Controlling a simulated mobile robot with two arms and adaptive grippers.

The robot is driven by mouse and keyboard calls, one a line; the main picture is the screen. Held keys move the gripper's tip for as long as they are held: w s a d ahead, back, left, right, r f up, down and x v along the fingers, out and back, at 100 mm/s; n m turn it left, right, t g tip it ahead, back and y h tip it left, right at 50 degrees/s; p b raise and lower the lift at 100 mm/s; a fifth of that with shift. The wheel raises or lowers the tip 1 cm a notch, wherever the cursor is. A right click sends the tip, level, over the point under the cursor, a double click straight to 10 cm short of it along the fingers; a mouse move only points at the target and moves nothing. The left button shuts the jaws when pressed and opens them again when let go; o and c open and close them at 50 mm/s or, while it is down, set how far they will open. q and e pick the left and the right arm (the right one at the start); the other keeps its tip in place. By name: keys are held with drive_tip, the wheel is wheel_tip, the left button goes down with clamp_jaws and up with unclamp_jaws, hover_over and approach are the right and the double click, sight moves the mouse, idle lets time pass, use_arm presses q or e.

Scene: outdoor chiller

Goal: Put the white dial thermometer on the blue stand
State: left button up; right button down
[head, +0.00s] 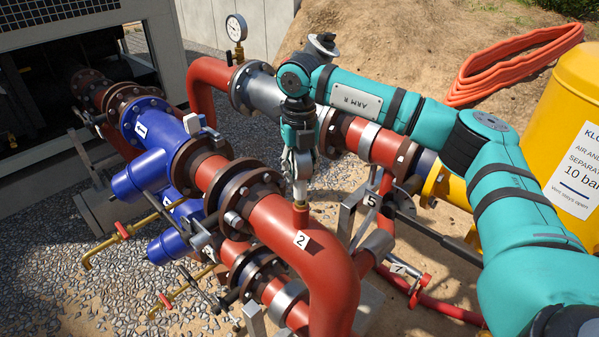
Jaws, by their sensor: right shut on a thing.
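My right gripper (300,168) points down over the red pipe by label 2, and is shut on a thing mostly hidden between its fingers. A round white-faced dial gauge (236,27) stands upright on the pipework at the back. I cannot make out a blue stand. My left gripper is not in view.
Red pipes (318,254) with bolted flanges and blue valve bodies (148,124) crowd the middle. A yellow separator tank (570,130) stands at right. A folded orange hose (513,64) lies on the dirt behind. Gravel at lower left is open.

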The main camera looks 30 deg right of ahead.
sight(300, 153)
wheel_tip(300, 153, up, 2)
drive_tip(key=shift+s+r+p, duration=0.1)
drive_tip(key=shift+s+p, duration=0.05)
drive_tip(key=shift+p, duration=0.2)
drive_tip(key=shift+r+p, duration=0.55)
drive_tip(key=shift+r, duration=0.65)
drive_tip(key=c, duration=1.5)
unclamp_jaws()
drive_tip(key=shift+d, duration=0.1)
clamp_jaws()
